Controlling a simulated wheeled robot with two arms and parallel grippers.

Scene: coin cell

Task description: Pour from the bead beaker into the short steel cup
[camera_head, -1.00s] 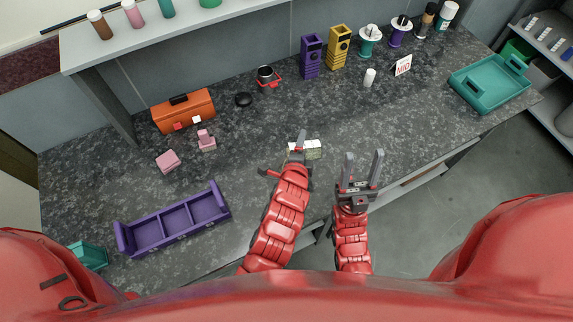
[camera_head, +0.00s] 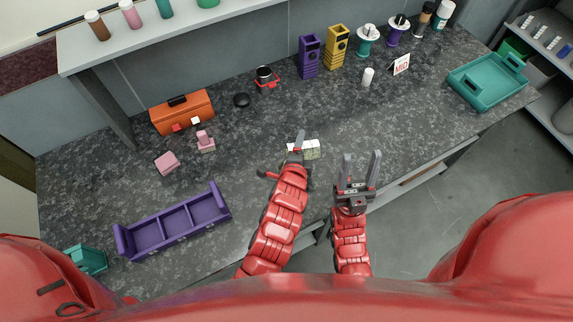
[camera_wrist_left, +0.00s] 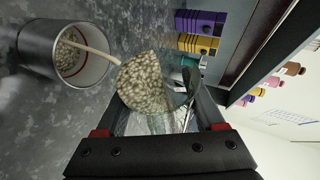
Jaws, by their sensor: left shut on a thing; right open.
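The bead beaker (camera_wrist_left: 147,82), clear and full of pale beads, is tilted between the fingers of my left gripper (camera_wrist_left: 152,110) in the left wrist view. A pale stream of beads runs from its lip into the short steel cup (camera_wrist_left: 36,48). The cup stands upright on the counter, with a red ring and beads inside. In the head view the beaker (camera_head: 312,150) is a small pale speckled shape beside my left gripper (camera_head: 300,145); I cannot make out the cup there. My right gripper (camera_head: 361,157) is open and empty, to the right near the counter's front edge.
A purple divided tray (camera_head: 175,226) and pink blocks (camera_head: 166,162) lie to the left. An orange toolbox (camera_head: 182,112), purple tower (camera_head: 309,56) and yellow tower (camera_head: 337,46) stand at the back. A teal tray (camera_head: 487,82) sits at the right.

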